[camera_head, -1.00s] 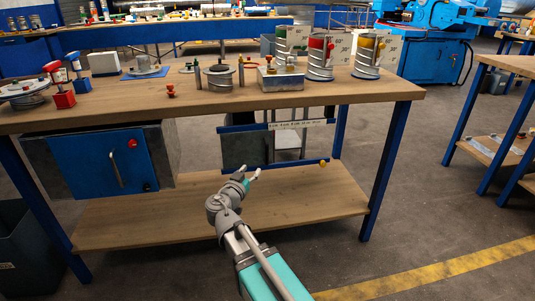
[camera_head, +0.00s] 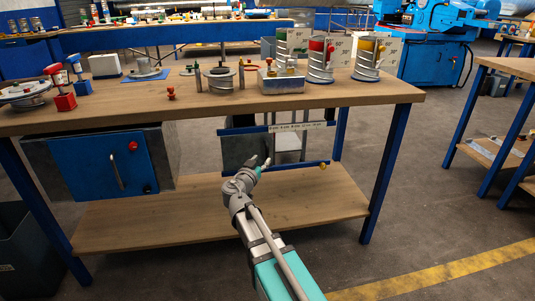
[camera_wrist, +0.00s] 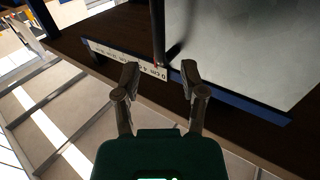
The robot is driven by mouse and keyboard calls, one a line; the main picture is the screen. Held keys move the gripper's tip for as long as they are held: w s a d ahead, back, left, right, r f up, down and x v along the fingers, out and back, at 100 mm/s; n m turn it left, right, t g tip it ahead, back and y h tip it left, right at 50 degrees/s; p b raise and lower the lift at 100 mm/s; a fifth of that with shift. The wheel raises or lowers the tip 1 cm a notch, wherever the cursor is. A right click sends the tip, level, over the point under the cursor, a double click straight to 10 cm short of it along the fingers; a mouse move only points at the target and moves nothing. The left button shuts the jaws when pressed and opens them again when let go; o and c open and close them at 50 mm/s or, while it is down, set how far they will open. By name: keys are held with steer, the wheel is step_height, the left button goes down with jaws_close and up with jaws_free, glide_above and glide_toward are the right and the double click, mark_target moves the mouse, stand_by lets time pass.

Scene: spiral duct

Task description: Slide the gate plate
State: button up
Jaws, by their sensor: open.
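The gate plate (camera_head: 238,150) is a grey panel in the left part of a blue-railed frame under the workbench. It fills the upper right of the wrist view (camera_wrist: 235,45). A dark upright bar (camera_wrist: 157,30) stands at its left edge, with a small red mark at its lower end. My gripper (camera_head: 260,163) is open in front of the plate's right part. In the wrist view my two fingers (camera_wrist: 160,70) are apart, pointing at the bar's lower end with nothing held between them. Whether they touch anything I cannot tell.
A white centimetre scale (camera_head: 302,126) runs along the upper rail. A blue-doored box (camera_head: 113,165) hangs to the left. The wooden lower shelf (camera_head: 150,222) lies below, largely clear.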

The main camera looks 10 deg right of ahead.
mark_target(267, 154)
steer(key=shift+x, duration=2.9)
jaws_close()
